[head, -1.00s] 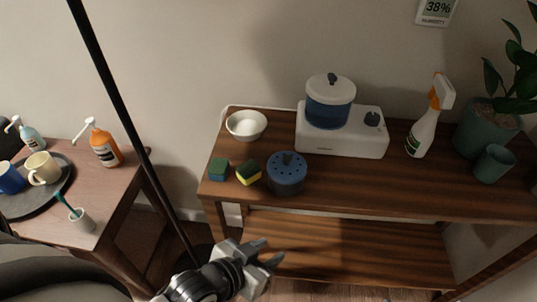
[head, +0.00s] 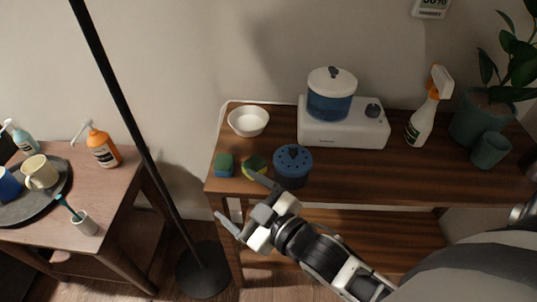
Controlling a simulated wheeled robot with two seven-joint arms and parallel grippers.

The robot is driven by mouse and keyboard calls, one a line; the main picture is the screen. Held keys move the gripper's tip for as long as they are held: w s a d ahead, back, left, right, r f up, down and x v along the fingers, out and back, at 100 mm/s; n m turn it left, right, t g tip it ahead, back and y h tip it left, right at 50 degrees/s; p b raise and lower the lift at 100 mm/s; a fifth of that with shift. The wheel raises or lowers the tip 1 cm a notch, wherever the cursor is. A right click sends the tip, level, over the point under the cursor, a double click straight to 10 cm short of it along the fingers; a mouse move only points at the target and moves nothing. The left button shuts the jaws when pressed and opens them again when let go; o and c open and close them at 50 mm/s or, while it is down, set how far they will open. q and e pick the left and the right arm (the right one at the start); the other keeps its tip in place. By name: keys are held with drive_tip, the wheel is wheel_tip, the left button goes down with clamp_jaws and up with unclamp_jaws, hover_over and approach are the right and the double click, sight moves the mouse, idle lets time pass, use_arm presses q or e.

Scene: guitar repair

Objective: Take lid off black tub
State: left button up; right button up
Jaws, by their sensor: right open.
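The dark tub (head: 292,181) stands near the front edge of the wooden shelf top, with a round blue lid (head: 293,161) on it. The lid has dark holes and a dark knob (head: 293,151) in the middle. My right gripper (head: 246,204) is in front of the shelf, lower left of the tub in the picture. Its two fingers are spread wide with nothing between them. One fingertip shows just below the yellow-green sponge; I cannot tell whether they touch. My left gripper is out of view.
Beside the tub are a blue-green sponge (head: 224,166) and a yellow-green sponge (head: 255,166). Behind are a white bowl (head: 248,121) and a white appliance (head: 343,129) with a blue container (head: 331,99). A black pole (head: 128,120) stands left. Shelf space right of the tub is clear.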

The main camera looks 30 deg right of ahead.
drive_tip(key=w+a+r+n+y, duration=0.1)
drive_tip(key=a+r+n+y, duration=0.2)
drive_tip(key=r+n+y, duration=0.45)
drive_tip(key=w+a+r+n+y, duration=0.1)
drive_tip(key=a+r+n+y, duration=0.35)
drive_tip(key=r+n, duration=0.65)
drive_tip(key=s+a+r+n+g+y, duration=0.3)
drive_tip(key=s+n+g+y, duration=0.15)
drive_tip(key=n+g, duration=0.65)
drive_tip(key=n+g+h+p, duration=0.2)
drive_tip(key=n+g+h, duration=0.1)
drive_tip(key=n+h, duration=2.15)
hover_over(294, 152)
wheel_tip(294, 152, down, 12)
drive_tip(key=shift+n+y, duration=0.6)
drive_tip(key=shift+y, duration=0.4)
drive_tip(key=shift+f+p, duration=0.65)
drive_tip(key=shift+f, duration=2.25)
drive_tip(key=c, duration=1.3)
drive_tip(key=shift+f, duration=0.1)
clamp_jaws()
